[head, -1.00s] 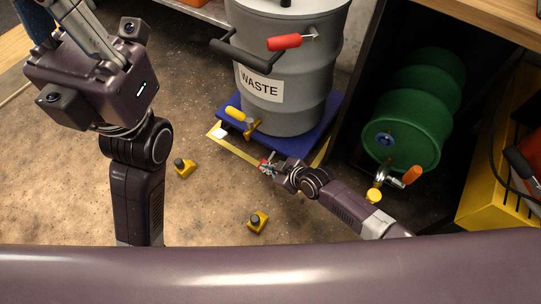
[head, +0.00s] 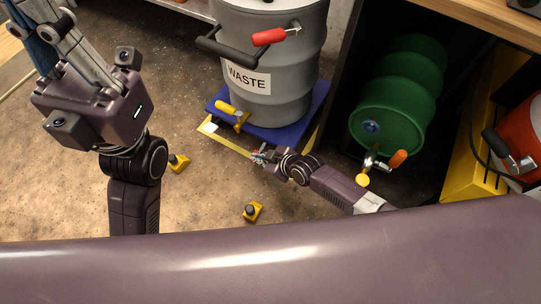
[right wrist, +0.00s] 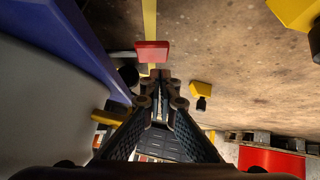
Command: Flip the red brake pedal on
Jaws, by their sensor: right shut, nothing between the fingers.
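The red brake pedal (right wrist: 152,50) shows in the right wrist view, just beyond my right fingertips, on the floor side of the blue dolly (right wrist: 85,45). In the head view I cannot make it out clearly at the gripper. My right gripper (head: 260,157) is low at the front edge of the dolly (head: 291,125); its fingers are together and empty in the wrist view (right wrist: 160,76). Whether they touch the pedal is unclear. The grey waste drum (head: 280,45) stands on the dolly. My left gripper (head: 48,32) is raised at the upper left, its fingertips not clear.
A yellow-handled part (head: 232,114) sits at the dolly's left side. Yellow blocks (head: 178,163) and (head: 252,211) lie on open floor. A green drum (head: 400,95) with a tap lies right, beside a yellow stand (head: 468,160) and an orange container (head: 520,130).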

